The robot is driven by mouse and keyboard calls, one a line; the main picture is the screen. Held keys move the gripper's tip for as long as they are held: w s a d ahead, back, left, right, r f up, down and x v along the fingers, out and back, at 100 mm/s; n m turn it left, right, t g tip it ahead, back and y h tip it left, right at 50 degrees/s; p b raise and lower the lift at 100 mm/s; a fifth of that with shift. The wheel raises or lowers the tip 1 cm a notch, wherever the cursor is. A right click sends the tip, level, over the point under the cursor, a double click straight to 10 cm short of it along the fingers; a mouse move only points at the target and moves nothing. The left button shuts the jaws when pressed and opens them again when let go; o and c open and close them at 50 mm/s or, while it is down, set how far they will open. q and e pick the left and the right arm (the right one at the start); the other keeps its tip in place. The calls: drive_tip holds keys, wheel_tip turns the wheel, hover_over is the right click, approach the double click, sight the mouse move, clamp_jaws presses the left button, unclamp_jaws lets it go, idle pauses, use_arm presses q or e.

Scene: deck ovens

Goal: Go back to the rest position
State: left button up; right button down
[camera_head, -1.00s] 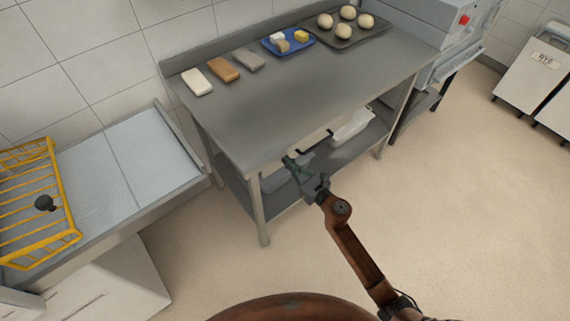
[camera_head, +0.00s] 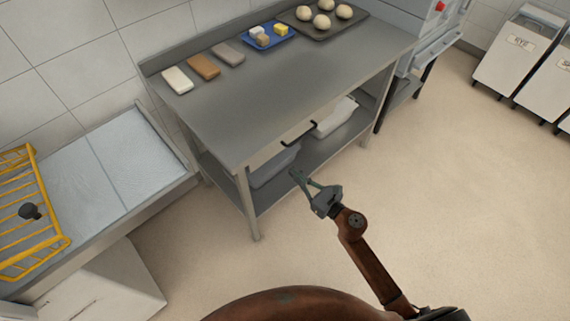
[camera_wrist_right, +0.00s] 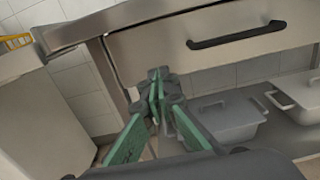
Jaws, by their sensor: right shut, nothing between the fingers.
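My right gripper (camera_head: 302,178) is shut and empty in the head view. It hangs in front of the steel table (camera_head: 237,118), below the height of its top and apart from it. In the right wrist view its green fingers (camera_wrist_right: 158,88) meet at the tips with nothing between them. Behind them is the table's drawer front with a black handle (camera_wrist_right: 236,35), which also shows in the head view (camera_head: 299,133). My left gripper is in neither view.
On the table lie several bars, a blue tray (camera_head: 262,42) and a dark tray (camera_head: 300,27) with dough balls. The lower shelf holds lidded bins (camera_wrist_right: 225,122). A yellow rack (camera_head: 45,185) stands on the left counter.

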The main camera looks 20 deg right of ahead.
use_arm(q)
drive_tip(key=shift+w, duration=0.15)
use_arm(e)
drive_tip(key=shift+v, duration=1.4)
